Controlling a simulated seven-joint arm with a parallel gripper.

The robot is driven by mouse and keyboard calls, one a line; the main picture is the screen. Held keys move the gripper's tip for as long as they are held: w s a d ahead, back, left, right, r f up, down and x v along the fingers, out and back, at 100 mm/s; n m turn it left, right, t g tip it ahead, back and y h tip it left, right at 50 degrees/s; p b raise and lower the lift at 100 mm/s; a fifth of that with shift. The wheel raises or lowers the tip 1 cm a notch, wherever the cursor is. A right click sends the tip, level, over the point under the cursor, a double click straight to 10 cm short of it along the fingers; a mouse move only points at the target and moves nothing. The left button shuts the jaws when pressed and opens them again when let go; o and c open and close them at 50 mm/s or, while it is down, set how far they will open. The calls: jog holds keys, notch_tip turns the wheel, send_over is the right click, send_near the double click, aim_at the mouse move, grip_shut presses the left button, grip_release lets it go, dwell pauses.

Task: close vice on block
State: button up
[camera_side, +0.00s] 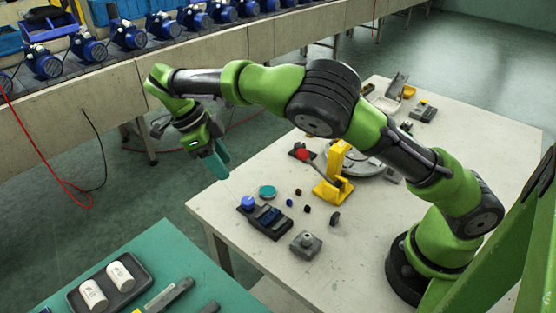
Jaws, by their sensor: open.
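My gripper (217,164) hangs beyond the left edge of the pale table, above the floor, with its teal fingers pointing down. It is open, and nothing shows between its fingers. It is well apart from the items on the table. No vice is clearly recognisable at this size. A dark base (279,232) with a blue round knob and blue parts sits near the table's left corner and may be the vice. A small grey block-like piece (306,244) with a stub on top stands to its right; I cannot tell if it is the block.
A yellow stand (337,172) and a red knob (302,154) stand mid-table (375,245). A teal disc (267,191) and several small dark pieces lie nearby. A green table (160,255) holds a tray with white cylinders (93,295). A conveyor carries blue pumps (128,35) behind.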

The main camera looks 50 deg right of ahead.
aim_at(248, 200)
jog(key=x, duration=1.2)
jog(key=c, duration=0.7)
